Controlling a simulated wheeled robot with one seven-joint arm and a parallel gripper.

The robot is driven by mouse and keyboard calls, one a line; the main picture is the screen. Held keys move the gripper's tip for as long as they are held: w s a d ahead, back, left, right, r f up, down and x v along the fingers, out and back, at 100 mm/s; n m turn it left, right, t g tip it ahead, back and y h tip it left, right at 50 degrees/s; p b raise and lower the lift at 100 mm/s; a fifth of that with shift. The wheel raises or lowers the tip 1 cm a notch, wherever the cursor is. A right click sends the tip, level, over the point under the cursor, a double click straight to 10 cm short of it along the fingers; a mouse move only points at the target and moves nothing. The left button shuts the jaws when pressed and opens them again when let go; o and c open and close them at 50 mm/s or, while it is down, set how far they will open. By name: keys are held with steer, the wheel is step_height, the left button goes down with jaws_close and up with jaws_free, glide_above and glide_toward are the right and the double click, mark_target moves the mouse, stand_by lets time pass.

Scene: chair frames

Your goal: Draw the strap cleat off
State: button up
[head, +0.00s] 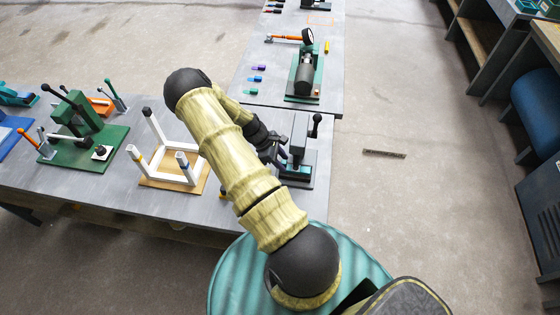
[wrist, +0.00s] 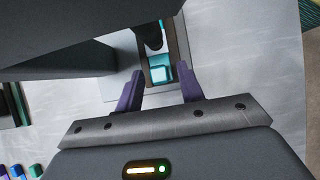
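A small teal block (wrist: 160,70), which I take to be the strap cleat, sits in a dark slot of a grey fixture in the wrist view. The fixture (head: 299,135) stands at the right end of the near table in the head view, with a black-knobbed lever and a teal part low on it. My gripper (wrist: 161,76) has its two purple fingers apart, one on each side of the teal block's line, with gaps visible. It also shows at the fixture's left side in the head view (head: 274,152). Whether the fingertips reach block depth is unclear.
A dark part of the fixture (wrist: 70,60) hangs over the upper left of the wrist view, close to my gripper. A white chair frame (head: 157,162) on a wooden board stands left of my arm. A green press (head: 85,130) is further left. Open floor lies right.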

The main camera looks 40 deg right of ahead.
steer(key=shift+f, duration=0.1)
steer(key=shift+c, duration=1.3)
steer(key=shift+w, duration=0.1)
jaws_close()
steer(key=shift+a, duration=0.1)
steer(key=shift+r+p, duration=0.25)
steer(key=shift+p, duration=0.1)
steer(key=shift+s+d+r, duration=0.2)
steer(key=shift+r, duration=0.25)
steer(key=shift+w+a+f, duration=0.1)
